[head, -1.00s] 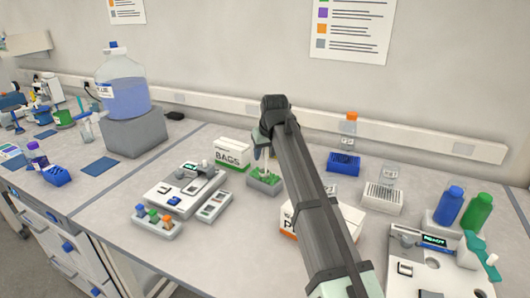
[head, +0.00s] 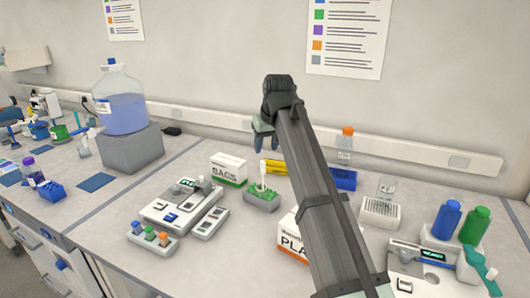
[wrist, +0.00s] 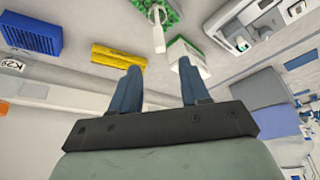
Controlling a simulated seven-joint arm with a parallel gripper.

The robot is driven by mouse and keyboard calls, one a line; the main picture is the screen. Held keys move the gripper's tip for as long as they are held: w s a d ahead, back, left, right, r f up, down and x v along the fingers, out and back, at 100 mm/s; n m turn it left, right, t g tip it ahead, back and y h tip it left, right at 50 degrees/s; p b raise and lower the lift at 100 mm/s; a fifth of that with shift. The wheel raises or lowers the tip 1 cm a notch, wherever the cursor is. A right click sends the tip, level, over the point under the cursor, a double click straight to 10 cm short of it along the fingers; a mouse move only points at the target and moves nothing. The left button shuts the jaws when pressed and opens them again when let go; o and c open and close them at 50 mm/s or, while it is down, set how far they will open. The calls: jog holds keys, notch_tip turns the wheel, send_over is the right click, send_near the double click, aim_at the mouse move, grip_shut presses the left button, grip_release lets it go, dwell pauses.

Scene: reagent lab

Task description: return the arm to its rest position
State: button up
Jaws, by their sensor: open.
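My gripper (head: 266,143) is raised above the back of the bench, near the wall, with my dark arm reaching up from the front. In the wrist view its two blue fingers (wrist: 160,88) are spread apart with nothing between them. A grey holder with a green top (head: 262,200) stands on the bench below, with a white upright item (head: 262,176) in it. The white item also shows in the wrist view (wrist: 158,36), beyond the fingers and apart from them.
A BAGS box (head: 229,169) and a yellow object (head: 275,167) sit near the holder. A blue rack (head: 345,180), an orange-capped bottle (head: 346,145), and blue (head: 447,219) and green bottles (head: 474,225) stand right. A large blue-liquid carboy (head: 122,105) stands left on a grey block.

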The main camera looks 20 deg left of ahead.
jog(key=shift+s+d+r, duration=0.1)
jog(key=shift+d+r, duration=0.05)
jog(key=shift+r, duration=0.25)
